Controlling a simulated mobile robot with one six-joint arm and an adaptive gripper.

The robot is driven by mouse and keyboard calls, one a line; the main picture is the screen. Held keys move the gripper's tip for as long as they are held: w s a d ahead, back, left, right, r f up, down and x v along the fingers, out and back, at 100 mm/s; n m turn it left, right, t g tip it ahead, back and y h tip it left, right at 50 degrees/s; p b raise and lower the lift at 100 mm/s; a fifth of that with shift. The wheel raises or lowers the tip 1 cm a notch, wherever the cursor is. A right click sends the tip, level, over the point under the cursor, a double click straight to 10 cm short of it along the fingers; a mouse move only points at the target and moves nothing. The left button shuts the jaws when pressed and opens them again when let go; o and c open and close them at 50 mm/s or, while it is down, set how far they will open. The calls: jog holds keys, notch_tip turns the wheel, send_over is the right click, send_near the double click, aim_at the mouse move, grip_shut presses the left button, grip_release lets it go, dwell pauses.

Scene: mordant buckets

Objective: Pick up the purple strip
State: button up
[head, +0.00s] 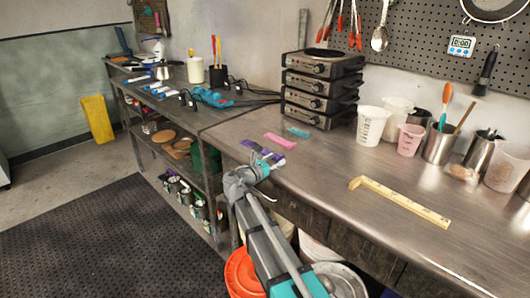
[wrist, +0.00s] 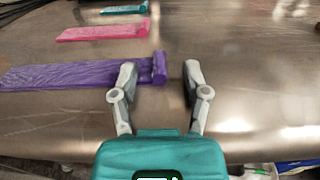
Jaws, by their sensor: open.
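The purple strip (wrist: 70,74) lies flat on the metal worktop (wrist: 240,110) near its front edge. In the wrist view it runs from the left edge to a thicker, folded-looking right end. My gripper (wrist: 158,72) is open, and its left fingertip overlaps that right end in the picture. The right finger is over bare metal, and nothing is held. I cannot tell if the left finger touches the strip. In the head view the purple strip (head: 268,158) is partly hidden behind my gripper (head: 264,166).
A pink strip (head: 280,141) and a teal strip (head: 298,131) lie farther back. Stacked hotplates (head: 318,88) stand behind them. A yellow folding rule (head: 400,201) lies to the right, before white and pink jugs (head: 410,138). The worktop between strips and rule is clear.

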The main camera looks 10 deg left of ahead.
dwell(0.5)
grip_shut()
